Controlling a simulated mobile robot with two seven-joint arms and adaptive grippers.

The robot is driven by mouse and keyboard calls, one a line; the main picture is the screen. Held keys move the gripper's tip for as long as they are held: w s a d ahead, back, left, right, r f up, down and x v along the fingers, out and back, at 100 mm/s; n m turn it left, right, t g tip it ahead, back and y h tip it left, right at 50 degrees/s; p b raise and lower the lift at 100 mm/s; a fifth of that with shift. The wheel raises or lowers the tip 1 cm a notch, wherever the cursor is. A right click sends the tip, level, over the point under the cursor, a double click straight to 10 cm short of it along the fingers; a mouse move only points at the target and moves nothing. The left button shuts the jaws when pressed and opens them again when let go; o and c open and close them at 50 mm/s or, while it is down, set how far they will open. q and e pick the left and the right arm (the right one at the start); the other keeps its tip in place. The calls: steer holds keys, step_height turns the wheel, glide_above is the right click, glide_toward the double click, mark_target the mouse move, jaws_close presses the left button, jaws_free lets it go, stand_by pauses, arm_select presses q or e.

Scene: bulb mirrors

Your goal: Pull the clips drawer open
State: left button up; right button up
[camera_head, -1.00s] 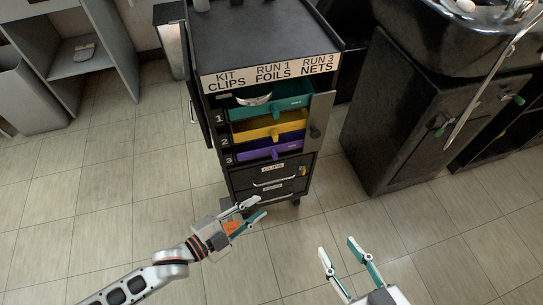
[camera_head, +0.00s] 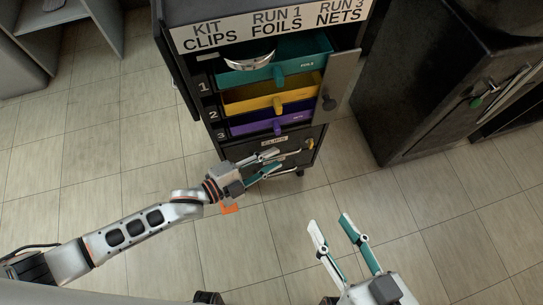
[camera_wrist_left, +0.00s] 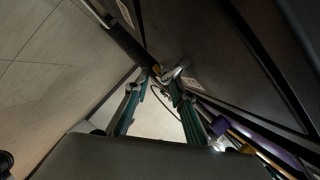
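The clips drawer is the black drawer with the "CLIPS" label (camera_head: 274,142), below the purple drawer on the dark cart. It looks shut. Its pale bar handle (camera_head: 296,150) is partly hidden by my left gripper (camera_head: 275,162). The left gripper is open, its fingertips close in front of the drawer's handle. In the left wrist view the two green-and-grey fingers (camera_wrist_left: 158,86) are apart, with a metal handle end (camera_wrist_left: 172,74) close to their tips. I cannot tell whether they touch it. My right gripper (camera_head: 329,222) is open and empty over the floor.
Above are teal (camera_head: 300,60), yellow (camera_head: 252,105) and purple (camera_head: 255,124) drawers. A grey door panel (camera_head: 340,85) with a dark knob stands open at the cart's right. A black cabinet (camera_head: 410,80) stands right. The floor in front is clear.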

arm_select(q)
steer(key=shift+w+d, duration=0.2)
steer(key=shift+w, duration=0.05)
arm_select(e)
steer(key=shift+a, duration=0.1)
arm_select(q)
jaws_close()
steer(key=shift+s, duration=0.15)
arm_select(e)
steer(key=shift+w, duration=0.1)
